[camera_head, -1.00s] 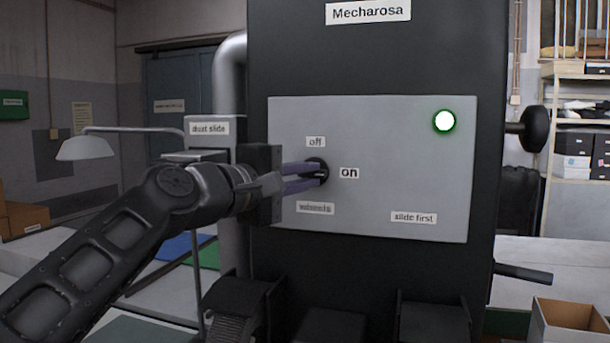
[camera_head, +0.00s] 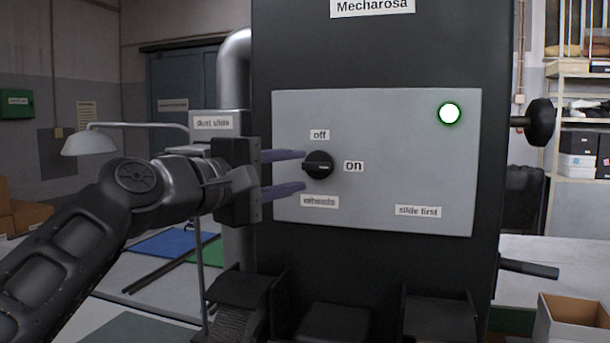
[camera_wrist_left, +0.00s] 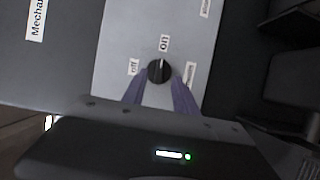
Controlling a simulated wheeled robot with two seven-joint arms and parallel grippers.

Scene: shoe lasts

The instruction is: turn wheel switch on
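The wheel switch (camera_head: 318,165) is a round black knob on the grey panel (camera_head: 400,130) of the dark machine. Its light pointer mark points right, at the "on" label (camera_head: 353,166); the "off" label (camera_head: 319,134) is above it. In the left wrist view the knob (camera_wrist_left: 159,71) also has its mark toward "on". My left gripper (camera_head: 303,171) is open, its two purple fingers spread, just left of the knob and apart from it. My right gripper is not in view.
A green-ringed white light (camera_head: 450,113) glows at the panel's upper right. A black round handle (camera_head: 540,122) sticks out on the machine's right side. An open cardboard box (camera_head: 575,320) stands at the lower right.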

